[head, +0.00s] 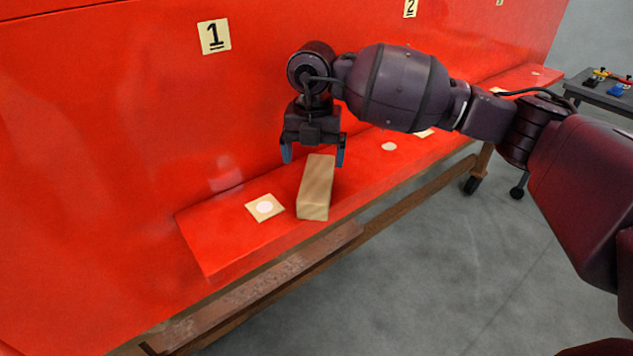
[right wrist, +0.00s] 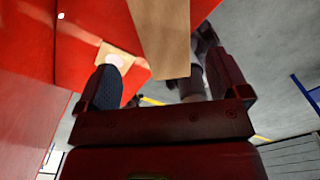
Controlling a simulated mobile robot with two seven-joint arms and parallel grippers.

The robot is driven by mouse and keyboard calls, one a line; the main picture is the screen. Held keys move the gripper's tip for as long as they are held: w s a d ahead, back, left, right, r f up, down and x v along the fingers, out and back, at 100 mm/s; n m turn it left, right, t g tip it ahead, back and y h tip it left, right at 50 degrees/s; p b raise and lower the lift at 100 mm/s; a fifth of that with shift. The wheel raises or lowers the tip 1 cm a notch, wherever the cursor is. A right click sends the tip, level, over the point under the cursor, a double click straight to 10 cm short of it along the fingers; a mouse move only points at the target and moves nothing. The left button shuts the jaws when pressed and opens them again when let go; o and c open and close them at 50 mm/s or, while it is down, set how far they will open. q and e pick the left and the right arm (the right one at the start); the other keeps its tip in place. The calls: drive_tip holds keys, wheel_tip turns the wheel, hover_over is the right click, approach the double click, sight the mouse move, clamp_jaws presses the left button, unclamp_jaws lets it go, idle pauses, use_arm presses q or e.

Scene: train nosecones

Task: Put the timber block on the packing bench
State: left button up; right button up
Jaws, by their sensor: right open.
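The timber block (head: 316,187) is a long, pale wooden bar. It lies on the red ledge (head: 235,238), near its left end. My right gripper (head: 314,158) is open over the far end of the block, with its blue fingertips to either side of that end. In the right wrist view, the block (right wrist: 165,38) shows beyond the open fingers, nearer the right one, and nothing is gripped. A dark bench (head: 597,94) stands at the far right; I cannot tell whether it is the packing bench. My left gripper is out of view.
A tan card (head: 265,208) with a white disc lies left of the block. More pale marks lie farther along the ledge. A red wall with number plates (head: 214,36) rises behind it. The dark bench holds small coloured items (head: 617,88). Grey floor (head: 460,270) is open in front.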

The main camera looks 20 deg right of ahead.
sight(318, 176)
wheel_tip(318, 176, down, 2)
drive_tip(key=shift+f, duration=0.25)
drive_tip(key=shift+w+d+f, duration=0.1)
drive_tip(key=shift+f, duration=0.3)
drive_tip(key=shift+d+f, duration=0.1)
drive_tip(key=shift+f, duration=0.2)
drive_tip(key=f, duration=0.3)
drive_tip(key=shift+w+d+f+p, duration=0.15)
drive_tip(key=shift+d+p, duration=0.15)
drive_tip(key=shift+p, duration=0.05)
drive_tip(key=shift+f, duration=0.45)
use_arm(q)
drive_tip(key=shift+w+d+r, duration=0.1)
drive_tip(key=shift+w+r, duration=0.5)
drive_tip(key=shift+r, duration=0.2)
use_arm(e)
drive_tip(key=shift+c, duration=0.4)
drive_tip(key=c, duration=0.7)
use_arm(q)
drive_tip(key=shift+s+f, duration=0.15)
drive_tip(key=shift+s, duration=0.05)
use_arm(e)
drive_tip(key=c, duration=0.4)
